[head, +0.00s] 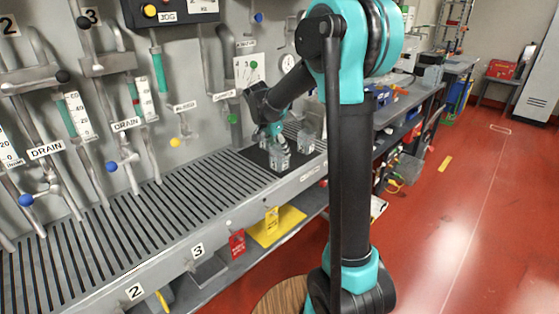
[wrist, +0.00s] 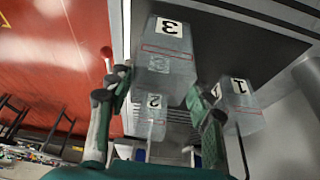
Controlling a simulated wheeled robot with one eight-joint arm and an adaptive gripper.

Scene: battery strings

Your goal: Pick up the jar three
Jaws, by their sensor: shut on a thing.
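Jar three (wrist: 165,68) is a clear, boxy jar with a white label marked 3. In the wrist view it sits between the two fingers of my gripper (wrist: 161,95), which is shut on it. In the head view my gripper (head: 272,131) points down at a clear jar (head: 279,158) on the dark mat at the right end of the grated bench. The head view is too small to read its label, and I cannot tell whether it touches the mat.
Jar one (wrist: 243,108) stands close beside the right finger in the wrist view. Jar two (wrist: 152,120) shows beyond jar three. The dark mat (head: 256,156) lies on the grated bench (head: 130,220), below a wall of pipes and valves. Red floor is open at right.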

